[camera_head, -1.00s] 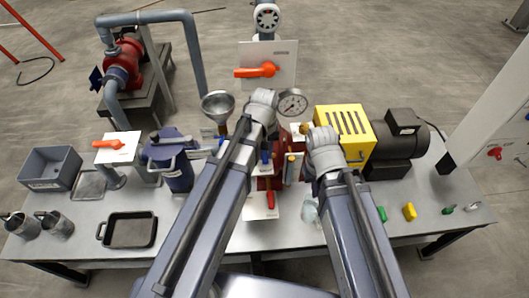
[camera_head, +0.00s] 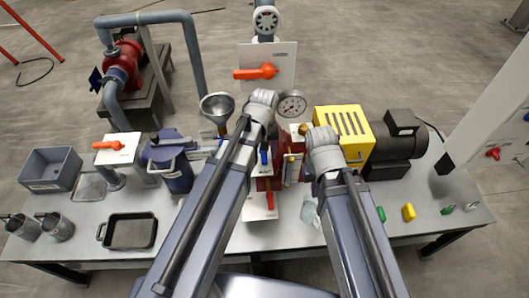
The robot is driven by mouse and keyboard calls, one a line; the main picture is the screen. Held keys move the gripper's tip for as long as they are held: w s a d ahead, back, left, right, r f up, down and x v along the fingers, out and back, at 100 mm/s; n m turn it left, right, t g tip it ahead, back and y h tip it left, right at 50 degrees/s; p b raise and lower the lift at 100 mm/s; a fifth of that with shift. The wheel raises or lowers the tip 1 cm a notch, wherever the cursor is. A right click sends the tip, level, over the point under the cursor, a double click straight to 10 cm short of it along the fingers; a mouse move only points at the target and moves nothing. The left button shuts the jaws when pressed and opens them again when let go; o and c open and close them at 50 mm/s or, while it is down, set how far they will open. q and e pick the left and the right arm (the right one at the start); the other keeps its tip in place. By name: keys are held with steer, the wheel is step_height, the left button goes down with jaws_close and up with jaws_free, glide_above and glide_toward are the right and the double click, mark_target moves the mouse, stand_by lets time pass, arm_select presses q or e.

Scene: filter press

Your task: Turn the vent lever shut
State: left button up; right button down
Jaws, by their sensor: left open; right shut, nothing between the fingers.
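No lever is readably marked as the vent. An orange lever (camera_head: 255,72) lies level on the upright pale plate at the back, its handle pointing left. A second orange lever (camera_head: 107,145) points left on the small plate at the bench's left. A red lever (camera_head: 270,200) stands upright on the low front plate, and a blue one (camera_head: 264,157) is above it. My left gripper (camera_head: 262,98) is open at the middle, below the back plate and apart from its lever. My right gripper (camera_head: 322,140) is shut and empty beside the yellow guard. The fingers of both are largely hidden.
A pressure gauge (camera_head: 292,104) and a funnel (camera_head: 216,104) stand close beside my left arm. The yellow guard (camera_head: 342,128) and dark motor (camera_head: 400,145) crowd my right arm. A blue jug (camera_head: 175,172) and black tray (camera_head: 130,231) are at left.

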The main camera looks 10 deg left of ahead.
mark_target(265, 157)
arm_select(q)
step_height(265, 157, up, 7)
steer(key=p, duration=0.7)
steer(key=shift+r, duration=0.2)
steer(key=shift+f, duration=0.1)
steer(key=s+d+f+m+y+b, duration=0.1)
steer(key=s+d+f+m+b, duration=0.4)
steer(key=s+f+m+b, duration=0.2)
steer(key=s+f+b, duration=0.1)
steer(key=s+b, duration=0.1)
steer(key=s, duration=0.1)
steer(key=shift+s+d+f, duration=0.25)
steer(key=shift+s+d, duration=0.05)
steer(key=shift+s, duration=0.1)
